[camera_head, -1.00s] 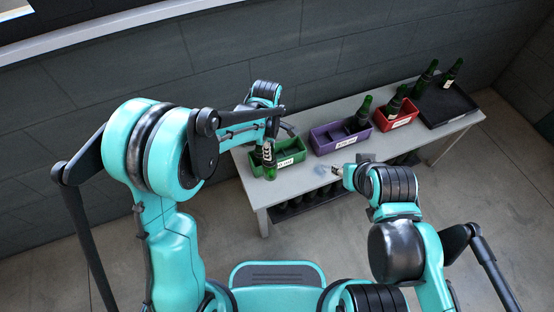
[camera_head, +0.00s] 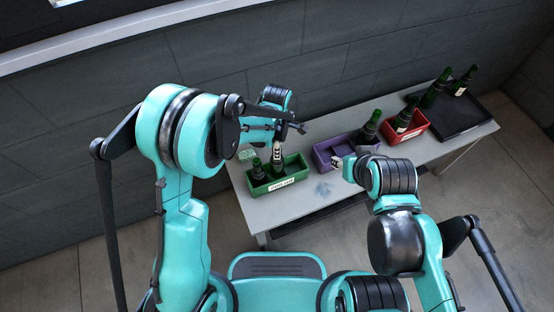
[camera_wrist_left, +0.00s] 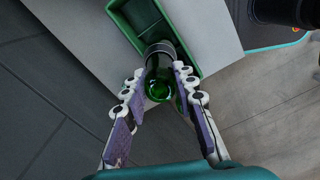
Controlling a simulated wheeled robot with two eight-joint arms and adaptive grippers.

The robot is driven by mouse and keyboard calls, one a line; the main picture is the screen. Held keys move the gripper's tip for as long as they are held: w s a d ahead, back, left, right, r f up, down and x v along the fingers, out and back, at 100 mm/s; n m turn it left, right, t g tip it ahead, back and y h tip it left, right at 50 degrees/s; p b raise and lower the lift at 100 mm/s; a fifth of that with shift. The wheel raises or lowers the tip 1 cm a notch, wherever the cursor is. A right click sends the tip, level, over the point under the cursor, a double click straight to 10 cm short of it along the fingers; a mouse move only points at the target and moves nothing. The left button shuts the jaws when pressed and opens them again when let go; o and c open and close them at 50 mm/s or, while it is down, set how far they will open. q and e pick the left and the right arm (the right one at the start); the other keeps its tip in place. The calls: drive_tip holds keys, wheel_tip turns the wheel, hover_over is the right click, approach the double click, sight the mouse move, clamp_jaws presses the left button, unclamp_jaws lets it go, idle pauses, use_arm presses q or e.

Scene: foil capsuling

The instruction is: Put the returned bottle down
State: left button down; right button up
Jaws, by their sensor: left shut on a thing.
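My left gripper (camera_head: 278,152) is shut on a dark green bottle (camera_head: 277,171) at the green bin (camera_head: 302,178), at the left end of the table. In the left wrist view the fingers (camera_wrist_left: 160,82) are on both sides of the green bottle (camera_wrist_left: 158,88), and the green bin (camera_wrist_left: 124,23) lies just beyond it. Whether the bottle touches the bin floor cannot be told. Another dark bottle (camera_head: 257,171) stands in the bin's left part. My right gripper (camera_head: 338,162) is beside the purple bin (camera_head: 322,158); its finger opening is too small to tell.
A red bin (camera_head: 420,127) holds another bottle (camera_head: 404,116).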

sight(277, 161)
use_arm(q)
drive_tip(key=shift+w+f, duration=0.1)
drive_tip(key=shift+f, duration=0.8)
wheel_tip(277, 161, down, 2)
drive_tip(key=shift+f+b, duration=0.2)
drive_tip(key=shift+b, duration=0.55)
drive_tip(key=shift+f, duration=0.3)
drive_tip(key=shift+f, duration=0.15)
drive_tip(key=c, duration=1.2)
unclamp_jaws()
